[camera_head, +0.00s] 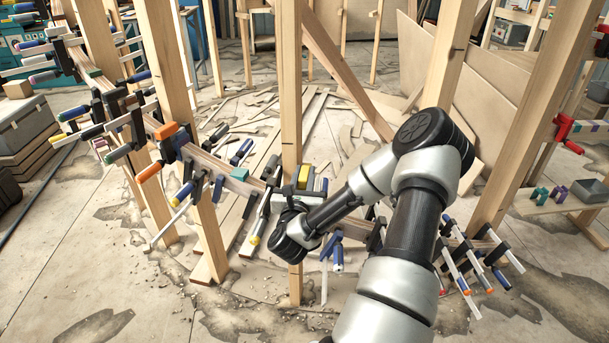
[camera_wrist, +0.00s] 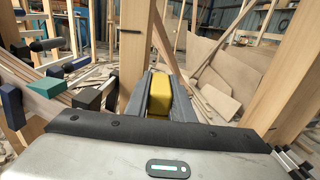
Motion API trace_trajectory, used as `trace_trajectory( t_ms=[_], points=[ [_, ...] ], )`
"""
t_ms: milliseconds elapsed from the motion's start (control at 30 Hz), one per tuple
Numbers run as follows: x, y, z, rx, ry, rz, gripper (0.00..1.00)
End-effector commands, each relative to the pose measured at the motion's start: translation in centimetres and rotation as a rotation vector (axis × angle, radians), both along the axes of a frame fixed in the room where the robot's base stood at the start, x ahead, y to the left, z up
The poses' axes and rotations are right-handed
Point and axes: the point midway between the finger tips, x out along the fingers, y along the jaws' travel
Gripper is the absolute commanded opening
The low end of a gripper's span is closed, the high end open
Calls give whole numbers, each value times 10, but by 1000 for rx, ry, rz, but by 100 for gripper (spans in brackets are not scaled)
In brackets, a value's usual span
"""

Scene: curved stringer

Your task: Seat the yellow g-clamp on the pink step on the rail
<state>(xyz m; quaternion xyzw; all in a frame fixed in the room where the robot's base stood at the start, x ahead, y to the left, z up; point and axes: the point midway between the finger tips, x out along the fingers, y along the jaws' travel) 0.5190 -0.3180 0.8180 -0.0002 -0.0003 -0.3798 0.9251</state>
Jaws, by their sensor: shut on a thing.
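The yellow g-clamp shows as a yellow block (camera_wrist: 160,94) between the two grey fingers of my gripper (camera_wrist: 161,84) in the wrist view. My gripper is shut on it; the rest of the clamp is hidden. In the head view the yellow part (camera_head: 302,177) stands beside a wooden post, near the middle of the curved rail. The wooden rail (camera_head: 207,161) runs from upper left towards the lower right, behind my arm. It also shows at left in the wrist view (camera_wrist: 62,100). I cannot make out the pink step in either view.
Several clamps crowd the rail, among them an orange one (camera_head: 165,131) and a green block (camera_wrist: 45,87). An upright post (camera_head: 291,90) stands close to my gripper. A red clamp (camera_head: 565,126) is at far right. Wood scraps litter the floor.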

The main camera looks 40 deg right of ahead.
Motion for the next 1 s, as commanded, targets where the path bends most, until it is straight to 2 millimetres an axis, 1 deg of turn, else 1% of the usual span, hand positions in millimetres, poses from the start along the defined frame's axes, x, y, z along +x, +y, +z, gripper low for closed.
trace_trajectory(
  t_ms=[167, 1000],
  points=[
    [0, 0, -2, -2, -4, 0, 0],
    [0, 0, -32, -2, -4, 0, 0]
  ],
)
